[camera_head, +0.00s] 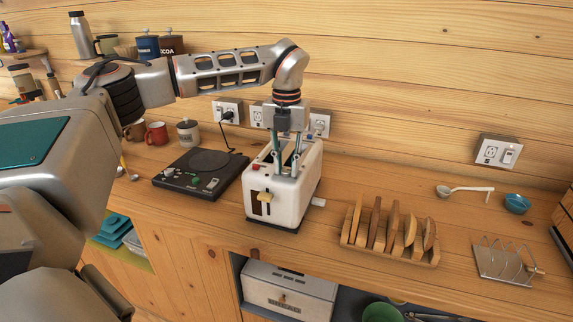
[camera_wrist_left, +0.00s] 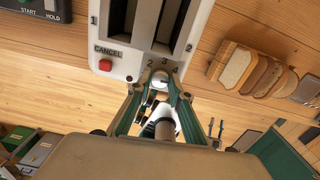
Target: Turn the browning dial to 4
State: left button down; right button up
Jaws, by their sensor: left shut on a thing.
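The browning dial (camera_wrist_left: 160,77), a small pale knob, sits just below these numbers. My left gripper (camera_head: 286,173) reaches down onto the toaster's top front edge; in the wrist view its fingers (camera_wrist_left: 158,87) are closed around the dial. I cannot read where the dial points. My right gripper is not in view.
A black hot plate (camera_head: 190,182) is left of the toaster. Wall outlets are behind the toaster.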

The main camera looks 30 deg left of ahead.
aim_at(287, 170)
pick_arm(q)
jog(key=n, duration=0.4)
jog(key=shift+n, duration=1.6)
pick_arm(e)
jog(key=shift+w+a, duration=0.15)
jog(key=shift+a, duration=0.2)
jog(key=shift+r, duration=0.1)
pick_arm(q)
jog(key=c, duration=1.8)
grip_release()
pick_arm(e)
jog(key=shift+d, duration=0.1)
pick_arm(q)
jog(key=shift+r, duration=0.15)
notch_tip(287, 170, up, 12)
jog(key=shift+f, duration=0.1)
